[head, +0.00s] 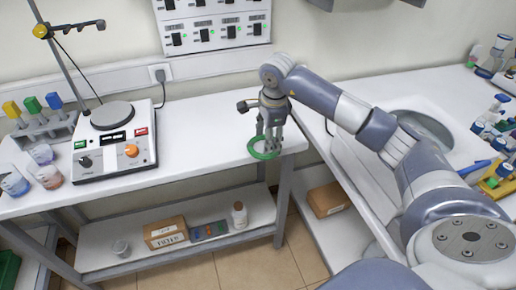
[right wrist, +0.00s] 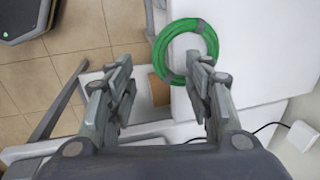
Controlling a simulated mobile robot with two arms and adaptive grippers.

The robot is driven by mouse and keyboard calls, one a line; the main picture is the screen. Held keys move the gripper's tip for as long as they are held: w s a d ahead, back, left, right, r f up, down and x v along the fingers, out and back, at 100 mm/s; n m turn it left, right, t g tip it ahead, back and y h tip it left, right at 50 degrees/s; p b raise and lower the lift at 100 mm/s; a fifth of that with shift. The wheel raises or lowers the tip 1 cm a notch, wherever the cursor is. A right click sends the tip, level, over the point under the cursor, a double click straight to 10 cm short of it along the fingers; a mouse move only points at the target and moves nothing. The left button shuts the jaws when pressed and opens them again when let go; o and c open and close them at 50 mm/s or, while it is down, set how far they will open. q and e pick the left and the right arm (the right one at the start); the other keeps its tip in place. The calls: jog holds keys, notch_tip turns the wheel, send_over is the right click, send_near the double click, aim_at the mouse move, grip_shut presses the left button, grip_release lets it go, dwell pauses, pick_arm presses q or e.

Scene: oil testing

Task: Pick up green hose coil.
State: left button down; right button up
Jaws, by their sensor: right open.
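The green hose coil (head: 262,157) lies flat as a ring at the front right edge of the white workbench in the head view. It also shows at the top right of centre in the right wrist view (right wrist: 212,40), with a small dark band on it. My right gripper (head: 270,140) points down just above the coil. Its fingers are apart and empty in the right wrist view (right wrist: 161,66), with the right-hand finger overlapping the coil's lower part. I cannot tell whether that finger touches it. My left gripper is not in view.
A hotplate stirrer (head: 115,148) stands on the left of the bench, beside a rack with coloured-top bottles (head: 45,125) and small beakers (head: 42,154). A lower shelf (head: 105,237) holds boxes. A sink counter (head: 350,150) is to the right. The bench's middle is clear.

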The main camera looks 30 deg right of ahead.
aim_at(267, 159)
jog(key=f, duration=0.3)
jog(key=shift+w+d+p, duration=0.15)
jog(key=shift+w+p, duration=0.15)
jog(key=shift+w, duration=0.1)
jog(key=f, duration=0.1)
jog(key=f+p, duration=0.1)
jog(key=f, duration=0.1)
jog(key=d+f+p, duration=0.1)
jog(key=shift+w+d+f, duration=0.1)
jog(key=shift+w+f, duration=0.2)
jog(key=shift+f, duration=0.25)
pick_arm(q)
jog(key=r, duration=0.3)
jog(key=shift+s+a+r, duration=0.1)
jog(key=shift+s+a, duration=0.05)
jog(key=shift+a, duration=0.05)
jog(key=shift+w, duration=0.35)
pick_arm(e)
grip_shut()
